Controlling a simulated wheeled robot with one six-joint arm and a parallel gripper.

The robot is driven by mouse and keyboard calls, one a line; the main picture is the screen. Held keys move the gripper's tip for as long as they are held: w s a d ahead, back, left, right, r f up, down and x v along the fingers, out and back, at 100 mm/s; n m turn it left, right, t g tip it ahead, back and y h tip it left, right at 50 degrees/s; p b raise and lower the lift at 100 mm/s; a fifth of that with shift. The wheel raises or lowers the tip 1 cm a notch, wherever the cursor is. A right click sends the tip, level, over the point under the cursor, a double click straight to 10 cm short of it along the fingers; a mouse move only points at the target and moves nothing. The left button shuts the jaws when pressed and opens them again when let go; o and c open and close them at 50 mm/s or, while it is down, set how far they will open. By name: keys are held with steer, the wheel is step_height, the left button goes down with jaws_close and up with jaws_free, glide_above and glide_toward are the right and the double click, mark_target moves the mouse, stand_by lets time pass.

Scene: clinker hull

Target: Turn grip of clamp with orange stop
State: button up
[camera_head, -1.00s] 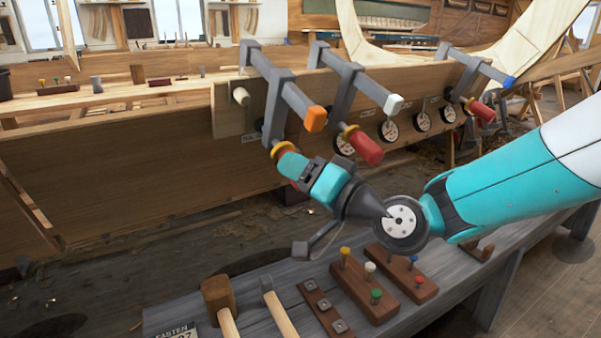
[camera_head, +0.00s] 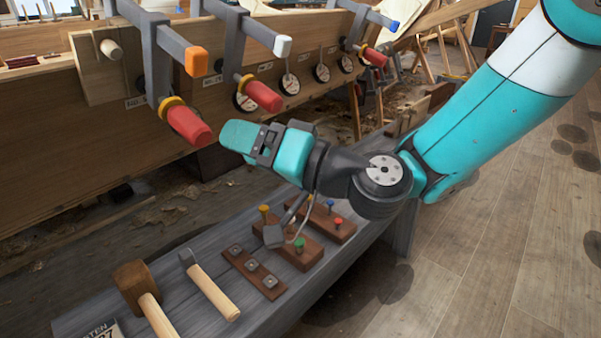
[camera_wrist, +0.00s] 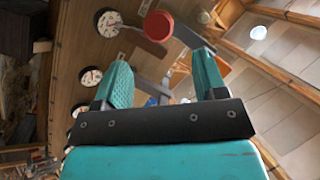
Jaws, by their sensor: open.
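The clamp with the orange stop (camera_head: 196,61) hangs on the plank at the left of the head view. Its red grip (camera_head: 190,126) sits below a yellow collar (camera_head: 171,104) and is fully visible. My gripper (camera_head: 226,141) is open and empty, just right of the grip's free end and apart from it. In the wrist view a round red grip end (camera_wrist: 158,26) shows beyond and between my two spread fingers (camera_wrist: 163,80); I cannot tell for sure which clamp it belongs to.
A clamp with a white stop (camera_head: 282,46) and red grip (camera_head: 263,96) is close on the right. Another, with a blue stop (camera_head: 391,25), is farther. Dial gauges (camera_head: 290,84) line the plank. A bench (camera_head: 190,320) below holds a mallet (camera_head: 134,277) and pegged blocks.

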steer(key=b+v, duration=0.4)
steer(key=v, duration=0.3)
steer(key=shift+s+d, duration=0.15)
steer(key=shift+d, duration=0.2)
steer(key=shift+s, duration=0.1)
stand_by(1.3)
